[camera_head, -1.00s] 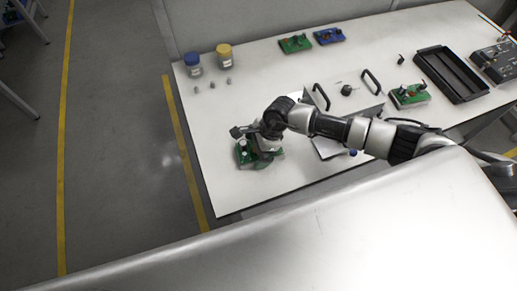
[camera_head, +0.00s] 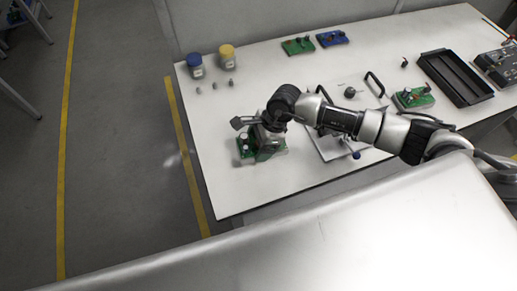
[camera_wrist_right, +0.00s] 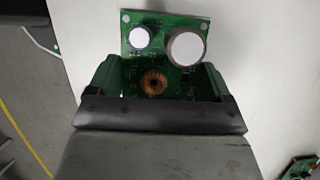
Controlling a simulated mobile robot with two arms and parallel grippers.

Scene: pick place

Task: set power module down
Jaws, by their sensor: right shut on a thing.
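The power module (camera_head: 246,149) is a green circuit board with pale round parts on top. It is at the left front part of the white table (camera_head: 215,130). My right gripper (camera_head: 264,146) is over it and shut on it. In the right wrist view the module (camera_wrist_right: 160,20) shows two white-topped cylinders and a copper coil, between the fingers of my right gripper (camera_wrist_right: 158,88). Its underside is hidden, so I cannot tell whether it touches the table. My left gripper is not in view.
A grey plate with black handles (camera_head: 330,148) lies right of the module, partly behind my arm. Another green board (camera_head: 413,98) and a black tray (camera_head: 456,78) are farther right. Blue-lidded (camera_head: 195,66) and yellow-lidded (camera_head: 227,58) jars stand at the back left. The table's left front is clear.

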